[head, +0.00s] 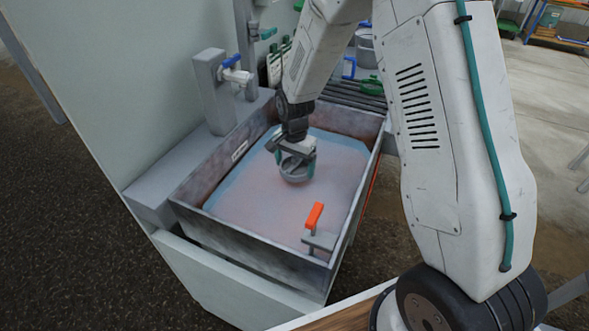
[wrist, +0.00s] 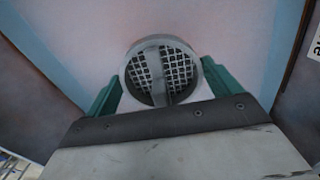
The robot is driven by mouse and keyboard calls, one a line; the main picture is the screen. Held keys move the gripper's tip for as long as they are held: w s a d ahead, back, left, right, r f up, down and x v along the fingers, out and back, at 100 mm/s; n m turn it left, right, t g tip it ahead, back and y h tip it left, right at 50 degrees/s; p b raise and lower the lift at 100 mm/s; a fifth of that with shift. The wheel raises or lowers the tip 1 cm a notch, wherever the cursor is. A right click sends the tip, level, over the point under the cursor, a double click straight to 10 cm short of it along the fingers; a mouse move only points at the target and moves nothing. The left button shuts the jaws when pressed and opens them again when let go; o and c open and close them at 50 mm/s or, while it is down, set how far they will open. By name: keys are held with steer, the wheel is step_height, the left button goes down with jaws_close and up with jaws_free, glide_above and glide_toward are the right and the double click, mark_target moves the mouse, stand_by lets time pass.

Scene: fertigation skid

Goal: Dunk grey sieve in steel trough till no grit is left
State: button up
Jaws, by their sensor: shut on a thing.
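The grey sieve (head: 294,172) is a small round cup with a mesh and a bar across it. My gripper (head: 296,160) is shut on it, over the steel trough (head: 240,253). In the wrist view the sieve (wrist: 161,75) sits between the green fingers of my gripper (wrist: 160,85), its mesh facing the camera. The trough holds pale pinkish liquid with a blue edge. The sieve is at or just above the liquid; I cannot tell whether it touches. I see no clear grit on the mesh, but the view is small.
A tap with a blue handle (head: 231,62) stands at the trough's back left. An orange-handled lever (head: 314,215) rises at the front right corner. A slatted rack (head: 352,95), with bottles and a metal pot nearby, lies behind. The trough walls surround my gripper.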

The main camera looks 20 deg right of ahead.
step_height(320, 180, up, 13)
steer(key=shift+r, duration=0.2)
stand_by(1.1)
stand_by(0.9)
